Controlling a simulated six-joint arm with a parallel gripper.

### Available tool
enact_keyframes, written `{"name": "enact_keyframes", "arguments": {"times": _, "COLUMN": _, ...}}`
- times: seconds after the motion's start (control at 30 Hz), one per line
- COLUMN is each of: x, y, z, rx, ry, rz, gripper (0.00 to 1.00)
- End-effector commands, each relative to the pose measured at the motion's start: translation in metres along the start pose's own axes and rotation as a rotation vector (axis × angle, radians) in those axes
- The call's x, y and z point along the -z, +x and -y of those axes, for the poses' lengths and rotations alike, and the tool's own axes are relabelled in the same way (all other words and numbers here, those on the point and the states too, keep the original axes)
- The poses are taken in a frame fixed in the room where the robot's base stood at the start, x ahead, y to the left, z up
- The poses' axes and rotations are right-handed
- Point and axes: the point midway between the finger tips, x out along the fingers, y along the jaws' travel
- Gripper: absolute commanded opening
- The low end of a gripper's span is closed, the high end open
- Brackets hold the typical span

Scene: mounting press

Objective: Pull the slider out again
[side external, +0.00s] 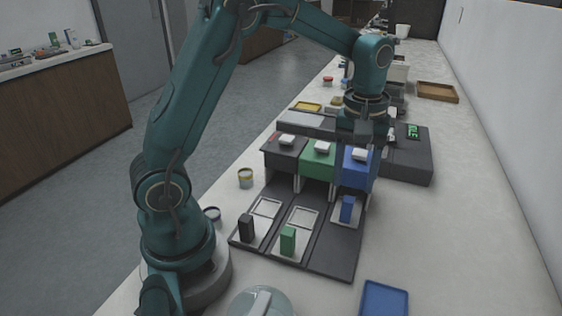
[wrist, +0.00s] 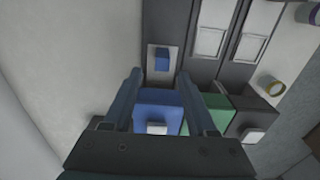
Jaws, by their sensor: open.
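A blue press head (side external: 358,172) stands at the right of a row of three, with a pale handle on top; it also shows in the wrist view (wrist: 158,112). Below its front, a pale slider plate (side external: 342,219) carries an upright blue block (side external: 347,207), also seen in the wrist view (wrist: 162,60). This plate lies close to the blue head. In the other lanes, pale plates reach further forward with a black block (side external: 246,227) and a green block (side external: 288,240). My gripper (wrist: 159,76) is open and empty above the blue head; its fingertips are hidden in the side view.
Green (side external: 318,163) and black (side external: 284,153) heads stand to the left. A grey unit with a green display (side external: 413,131) is behind. A blue tray (side external: 385,301) lies in front, a wooden tray (side external: 437,92) at the back. The counter right of the press is clear.

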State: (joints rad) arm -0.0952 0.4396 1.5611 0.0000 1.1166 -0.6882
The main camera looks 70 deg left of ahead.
Motion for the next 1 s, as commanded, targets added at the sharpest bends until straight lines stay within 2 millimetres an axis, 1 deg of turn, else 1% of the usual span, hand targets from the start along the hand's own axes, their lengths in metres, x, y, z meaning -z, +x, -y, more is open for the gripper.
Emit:
{"name": "enact_keyframes", "arguments": {"times": 0.43, "x": -0.002, "y": 0.05, "z": 0.004, "rx": 0.018, "ry": -0.002, "rz": 0.023, "gripper": 0.57}}
{"name": "enact_keyframes", "arguments": {"times": 0.6, "x": -0.002, "y": 0.059, "z": 0.004, "rx": 0.016, "ry": -0.002, "rz": 0.02, "gripper": 0.57}}
{"name": "enact_keyframes", "arguments": {"times": 0.8, "x": -0.002, "y": 0.059, "z": 0.004, "rx": 0.015, "ry": -0.002, "rz": 0.019, "gripper": 0.57}}
{"name": "enact_keyframes", "arguments": {"times": 0.83, "x": -0.002, "y": 0.059, "z": 0.004, "rx": 0.015, "ry": -0.002, "rz": 0.019, "gripper": 0.54}}
{"name": "enact_keyframes", "arguments": {"times": 0.87, "x": -0.002, "y": 0.059, "z": 0.004, "rx": 0.015, "ry": -0.002, "rz": 0.019, "gripper": 0.42}}
{"name": "enact_keyframes", "arguments": {"times": 0.9, "x": -0.002, "y": 0.059, "z": 0.004, "rx": 0.015, "ry": -0.002, "rz": 0.019, "gripper": 0.27}}
{"name": "enact_keyframes", "arguments": {"times": 0.97, "x": -0.002, "y": 0.059, "z": 0.004, "rx": 0.015, "ry": -0.002, "rz": 0.019, "gripper": 0.04}}
{"name": "enact_keyframes", "arguments": {"times": 1.0, "x": -0.002, "y": 0.058, "z": 0.004, "rx": 0.015, "ry": -0.002, "rz": 0.019, "gripper": 0.0}}
